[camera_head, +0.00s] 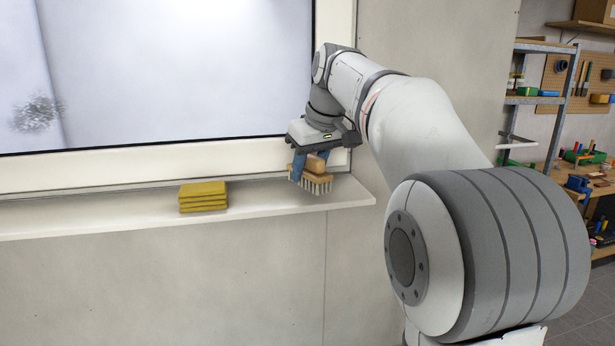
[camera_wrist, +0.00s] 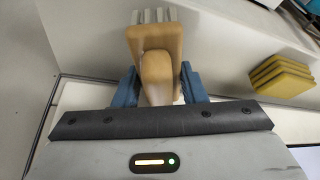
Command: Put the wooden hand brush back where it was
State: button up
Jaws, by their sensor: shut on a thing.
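The wooden hand brush (camera_head: 318,178) has a tan wooden body and pale bristles. In the head view it is at the right end of the white window ledge (camera_head: 120,218), with its bristles pointing down. My gripper (camera_head: 309,166) is shut on the brush from above. In the wrist view the brush (camera_wrist: 155,62) sits between the blue fingers of my gripper (camera_wrist: 158,88), its bristles at the top of the picture. Whether the bristles touch the ledge or hang just above or in front of it, I cannot tell.
The window frame (camera_head: 170,158) rises behind. A shelf and cluttered workbench (camera_head: 590,180) stand at the far right.

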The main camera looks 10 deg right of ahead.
jog(key=shift+f, duration=0.95)
jog(key=shift+f, duration=0.1)
jog(key=o, duration=1)
jog(key=shift+c, duration=0.2)
jog(key=v, duration=1.2)
jog(key=shift+s, duration=0.15)
jog(key=s+a+f+m+h, duration=0.1)
jog(key=s+f+m, duration=0.1)
jog(key=s+f, duration=0.9)
jog(key=s+a+f+m, duration=0.1)
jog(key=s+f+m, duration=0.1)
jog(key=s+f, duration=1)
notch_tip(320, 180, down, 8)
jog(key=shift+s+f+h, duration=0.15)
jog(key=shift+s+h, duration=0.1)
jog(key=shift+h, duration=0.15)
jog(key=shift+a+f, duration=0.1)
